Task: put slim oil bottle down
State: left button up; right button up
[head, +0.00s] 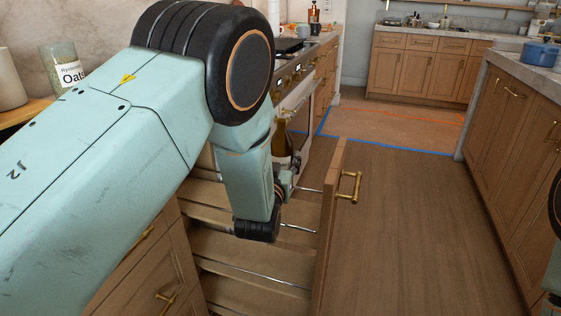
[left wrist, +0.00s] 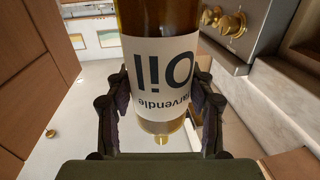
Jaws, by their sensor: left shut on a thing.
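The slim oil bottle (head: 281,142) is amber with a dark neck and stands roughly upright in the head view, partly hidden behind my left arm. In the left wrist view the oil bottle (left wrist: 158,75) shows a white label reading "Oil", upside down in the picture. My left gripper (head: 290,180) is shut on the bottle. Its two dark fingers (left wrist: 160,108) press on either side of the label in the left wrist view. The bottle is over or inside the open pull-out drawer (head: 323,235); I cannot tell whether its base touches anything. My right gripper is out of view.
The open drawer has pale wooden shelves (head: 250,262) and a brass handle (head: 348,187). A stove (head: 300,75) with knobs stands just beyond. An oats jar (head: 62,68) is on the left counter. An island (head: 515,130) bounds the right side; the floor (head: 410,230) between is clear.

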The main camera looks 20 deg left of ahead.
pick_arm(q)
jog(key=shift+a, duration=0.25)
jog(key=shift+d+f+b, duration=0.15)
jog(key=shift+f+b, duration=0.25)
jog(key=shift+f, duration=0.35)
jog(key=shift+f+b, duration=0.6)
jog(key=shift+f, duration=0.3)
jog(key=shift+f+b, duration=1.5)
jog(key=shift+f, duration=0.8)
jog(key=shift+p, duration=0.3)
jog(key=shift+f+b, duration=0.5)
jog(key=shift+f, duration=0.15)
jog(key=shift+s, duration=0.1)
